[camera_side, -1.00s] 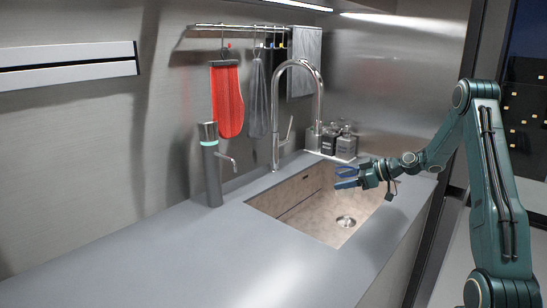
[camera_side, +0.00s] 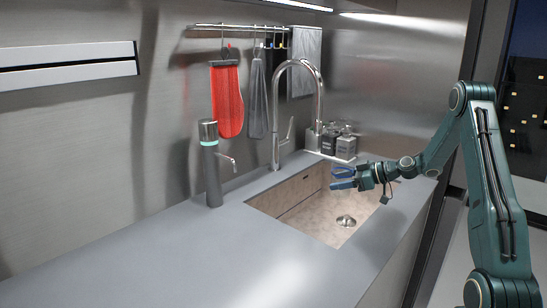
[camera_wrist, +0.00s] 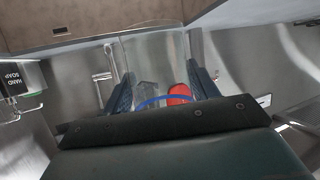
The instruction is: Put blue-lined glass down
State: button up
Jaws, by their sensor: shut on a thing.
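The blue-lined glass (camera_wrist: 147,93) is clear, with a curved blue line showing across it in the wrist view. It sits between the two blue fingers of my gripper (camera_wrist: 162,88), which are shut on it. The dark gripper body hides its near part. In the side view my gripper (camera_side: 343,178) is held over the right part of the sink (camera_side: 310,216), level with the counter's back area. The glass itself is hard to make out there.
A tall faucet (camera_side: 276,120) stands behind the sink, with soap bottles (camera_side: 345,143) to its right. A dark dispenser (camera_side: 212,170) stands left of the sink. A red mitt (camera_side: 227,100) hangs from the rail. The grey counter (camera_side: 190,262) is clear at the front left.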

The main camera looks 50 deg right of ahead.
jog(key=shift+n+y, duration=0.4)
jog(key=w+a, duration=0.1)
jog(key=a, duration=0.5)
jog(key=w+a+f, duration=0.1)
jog(key=w+a, duration=0.1)
jog(key=a, duration=0.3)
jog(key=w+a, duration=0.1)
jog(key=a, duration=0.5)
jog(key=shift+w+a+f, duration=0.25)
jog(key=shift+a, duration=0.1)
jog(key=w+a, duration=0.2)
jog(key=w, duration=0.3)
jog(key=w+a, duration=0.2)
jog(key=w, duration=0.3)
jog(key=w+a, duration=0.2)
jog(key=w, duration=0.4)
jog(key=shift+a, duration=0.15)
jog(key=shift+w+a, duration=0.2)
jog(key=shift+w, duration=0.1)
jog(key=shift+f, duration=1.75)
jog(key=shift+f, duration=0.1)
jog(key=o, duration=1.2)
jog(key=shift+c, duration=0.2)
